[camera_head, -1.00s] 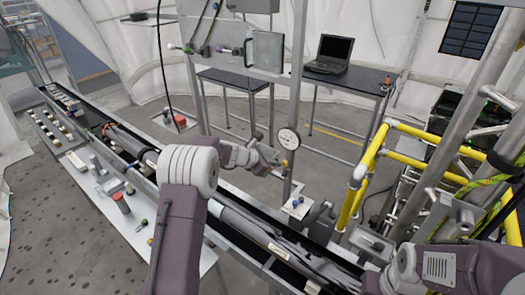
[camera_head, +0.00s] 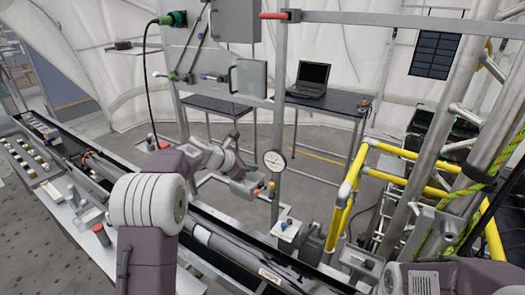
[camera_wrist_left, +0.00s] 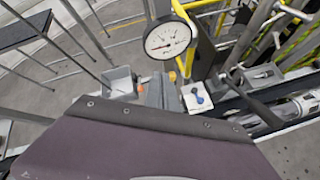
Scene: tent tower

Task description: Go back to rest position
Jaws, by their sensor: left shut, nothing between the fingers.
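My left arm comes in from the left in the head view, bent at a pale ribbed joint.
A round gauge (camera_head: 274,160) on a post and a grey box (camera_head: 246,187) stand close right of my left wrist. The gauge also shows in the wrist view (camera_wrist_left: 168,41). Yellow rails (camera_head: 345,190) stand right. A laptop (camera_head: 309,81) sits on a black table behind.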

